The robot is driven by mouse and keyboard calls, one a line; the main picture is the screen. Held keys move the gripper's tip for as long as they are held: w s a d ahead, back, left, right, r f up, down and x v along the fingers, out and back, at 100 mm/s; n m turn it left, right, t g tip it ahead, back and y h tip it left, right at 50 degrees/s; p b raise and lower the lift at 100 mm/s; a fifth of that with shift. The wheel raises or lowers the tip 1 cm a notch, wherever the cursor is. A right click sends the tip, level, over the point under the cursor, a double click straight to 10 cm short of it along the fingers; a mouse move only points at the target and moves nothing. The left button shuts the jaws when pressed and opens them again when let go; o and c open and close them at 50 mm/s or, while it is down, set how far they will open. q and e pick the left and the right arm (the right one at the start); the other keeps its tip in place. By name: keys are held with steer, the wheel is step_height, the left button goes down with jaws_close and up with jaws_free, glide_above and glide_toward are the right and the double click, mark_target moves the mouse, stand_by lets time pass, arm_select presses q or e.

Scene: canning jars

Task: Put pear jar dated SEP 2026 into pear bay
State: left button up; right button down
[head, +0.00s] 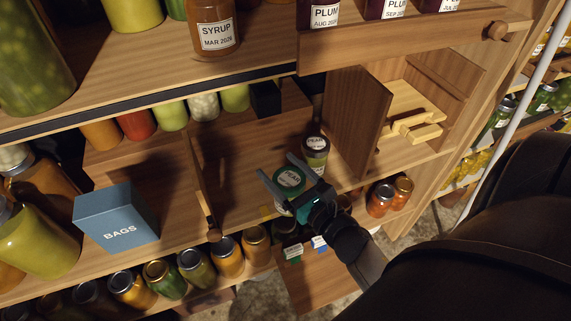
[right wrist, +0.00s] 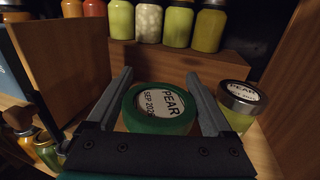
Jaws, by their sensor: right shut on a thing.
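The pear jar with a green lid (head: 289,178) stands in the open cabinet compartment. Its lid in the right wrist view (right wrist: 162,108) reads PEAR, SEP 2026. My right gripper (head: 277,165) is shut on this jar, one finger on each side of the lid; the fingers also show in the right wrist view (right wrist: 160,76). The jar's body is mostly hidden below the lid. A second pear jar with a silver lid (head: 316,152) stands just behind it, apart from the gripper, and at right in the wrist view (right wrist: 239,98). I see no readable pear bay label. My left gripper is out of view.
A brown door (head: 358,115) stands open right of the jars, and a wooden divider (head: 199,180) stands left. A blue BAGS box (head: 116,217) is farther left. Several jars line the compartment's back ledge. Plum jars (head: 318,13) stand above. The compartment floor left of the jar is clear.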

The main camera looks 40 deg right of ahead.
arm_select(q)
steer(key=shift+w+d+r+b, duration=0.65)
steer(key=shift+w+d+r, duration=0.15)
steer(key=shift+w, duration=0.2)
arm_select(e)
steer(key=w+d, duration=0.2)
steer(key=w, duration=0.6)
steer(key=shift+w+f, duration=0.15)
steer(key=shift+f, duration=0.15)
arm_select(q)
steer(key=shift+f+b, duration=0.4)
arm_select(e)
steer(key=shift+f, duration=0.35)
jaws_free()
steer(key=shift+f, duration=0.1)
